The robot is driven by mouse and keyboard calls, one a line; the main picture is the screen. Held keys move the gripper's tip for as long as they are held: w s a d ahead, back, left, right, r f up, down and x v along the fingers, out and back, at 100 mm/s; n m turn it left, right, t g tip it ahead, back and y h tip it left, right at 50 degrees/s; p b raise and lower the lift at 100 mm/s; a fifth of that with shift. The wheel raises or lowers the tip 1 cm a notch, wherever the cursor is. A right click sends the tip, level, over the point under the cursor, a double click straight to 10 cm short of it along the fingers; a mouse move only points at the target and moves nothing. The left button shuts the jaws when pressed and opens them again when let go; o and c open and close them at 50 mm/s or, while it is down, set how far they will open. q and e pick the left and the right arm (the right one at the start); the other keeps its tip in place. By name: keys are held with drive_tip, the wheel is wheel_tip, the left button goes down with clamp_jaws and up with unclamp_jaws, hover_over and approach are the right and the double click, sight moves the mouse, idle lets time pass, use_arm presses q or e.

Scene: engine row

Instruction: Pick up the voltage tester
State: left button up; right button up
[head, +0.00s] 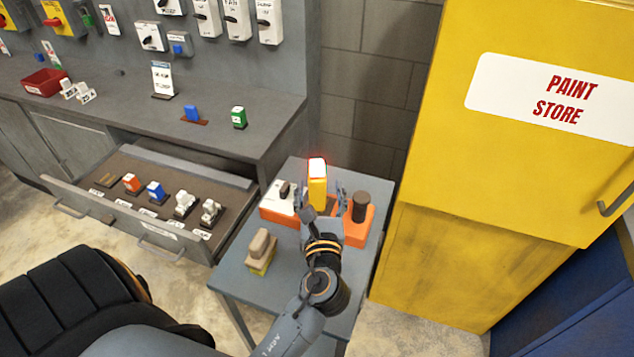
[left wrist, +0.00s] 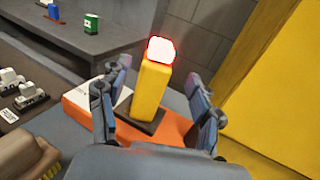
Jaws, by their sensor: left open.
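The voltage tester (head: 317,190) looks like a yellow upright block with a glowing red-white top. It stands on an orange base (head: 356,232) on a small grey table. My left gripper (head: 325,205) is open, with a finger on each side of the tester in the head view. In the left wrist view the tester (left wrist: 152,92) rises upright between the two spread fingers (left wrist: 160,105), with gaps on both sides. Its foot is in a dark holder on the orange base. My right gripper is not in view.
An open drawer (head: 150,195) is left; a yellow cabinet (head: 480,230) stands right.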

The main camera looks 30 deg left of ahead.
use_arm(q)
drive_tip(key=x, duration=0.2)
drive_tip(key=p+x, duration=0.1)
drive_tip(key=x, duration=0.2)
drive_tip(key=shift+w+a+f, duration=0.15)
drive_tip(key=shift+a+f, duration=0.15)
drive_tip(key=shift+a, duration=0.05)
drive_tip(key=c, duration=1.2)
clamp_jaws()
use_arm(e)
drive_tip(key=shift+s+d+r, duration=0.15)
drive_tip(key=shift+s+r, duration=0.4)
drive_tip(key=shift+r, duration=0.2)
use_arm(q)
drive_tip(key=shift+r, duration=0.15)
